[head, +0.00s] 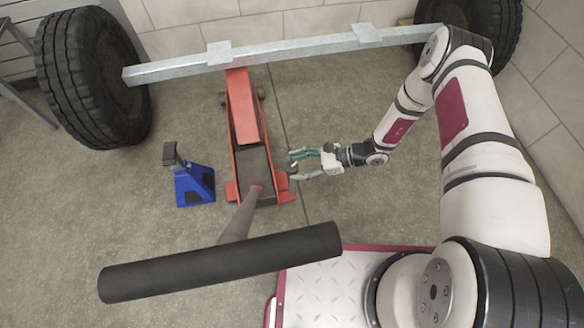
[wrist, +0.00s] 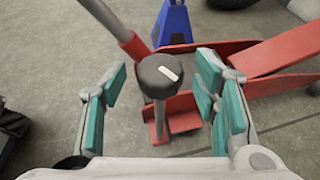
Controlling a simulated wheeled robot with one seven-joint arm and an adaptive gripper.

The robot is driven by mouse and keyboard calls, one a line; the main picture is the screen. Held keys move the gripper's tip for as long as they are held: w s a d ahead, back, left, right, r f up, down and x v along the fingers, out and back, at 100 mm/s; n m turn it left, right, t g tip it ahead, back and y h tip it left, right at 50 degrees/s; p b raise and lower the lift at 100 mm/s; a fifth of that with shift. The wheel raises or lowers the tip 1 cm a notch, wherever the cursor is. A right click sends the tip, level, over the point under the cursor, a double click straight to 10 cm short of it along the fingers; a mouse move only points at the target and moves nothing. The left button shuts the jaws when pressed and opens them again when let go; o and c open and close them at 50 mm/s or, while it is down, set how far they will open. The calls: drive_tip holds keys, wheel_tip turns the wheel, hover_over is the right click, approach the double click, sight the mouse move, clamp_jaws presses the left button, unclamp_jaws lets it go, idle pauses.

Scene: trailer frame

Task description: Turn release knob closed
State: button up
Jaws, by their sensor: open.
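The release knob (wrist: 160,76) is a dark round cap with a white bar mark, on a thin metal stem beside the red floor jack (wrist: 185,124). In the wrist view the white mark lies at a slant. My gripper (head: 295,164) is open, with teal pads on its fingers. In the wrist view one finger is left of the knob and the other right, with gaps on both sides. The red jack (head: 242,130) stands left of my gripper in the head view. The knob is too small to make out clearly there.
The jack's long handle with a black grip (head: 220,262) slants across the front. A blue jack stand (head: 194,185) is left of the jack. A grey axle beam (head: 290,50) with big tyres (head: 92,78) spans the back. Bare floor lies right of my gripper.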

sight(291, 168)
drive_tip(key=shift+x, duration=1.25)
drive_tip(key=c, duration=1.1)
drive_tip(key=shift+r+m+t, duration=0.1)
drive_tip(key=shift+m+t, duration=0.3)
drive_tip(key=shift+t, duration=0.1)
drive_tip(key=m+t+p, duration=0.1)
drive_tip(key=p, duration=0.1)
drive_tip(key=m+t+p, duration=0.2)
drive_tip(key=p, duration=0.1)
drive_tip(key=shift+s+r+t, duration=0.15)
drive_tip(key=shift+t, duration=0.15)
drive_tip(key=m+t+h+p, duration=0.1)
drive_tip(key=m+p, duration=0.1)
drive_tip(key=p, duration=0.1)
drive_tip(key=shift+t+p, duration=0.35)
drive_tip(key=shift+t, duration=0.05)
drive_tip(key=shift+p, duration=0.3)
drive_tip(key=shift+f+m+t+h+p, duration=0.25)
drive_tip(key=shift+m+t+h+p, duration=0.15)
drive_tip(key=shift+t, duration=0.2)
